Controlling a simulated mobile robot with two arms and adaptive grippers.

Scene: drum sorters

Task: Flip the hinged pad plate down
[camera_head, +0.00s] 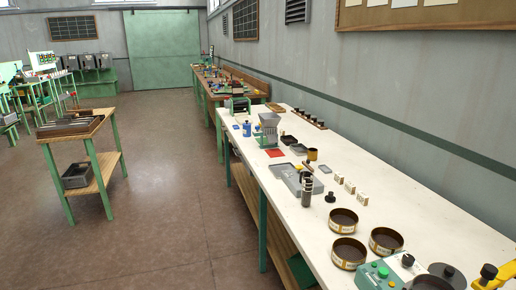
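I cannot make out for certain which item is the hinged pad plate. A long white-topped workbench (345,245) runs along the right wall. On it stands a grey hopper-like device (268,129) with a small red mat (275,152) in front. A shallow grey tray (287,174) lies nearer, with a dark upright cylinder (307,192) beside it. A green control box (384,276) and a yellow lever-like part (497,275) are at the near right corner, partly cut off. Neither of my grippers shows in the head view.
Several round tins (348,254) stand near the bench's front end. A wooden-topped green cart (75,128) stands on the left. Open floor (170,200) lies between the cart and bench. Another bench (215,88) stands farther back, before a green door (160,49).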

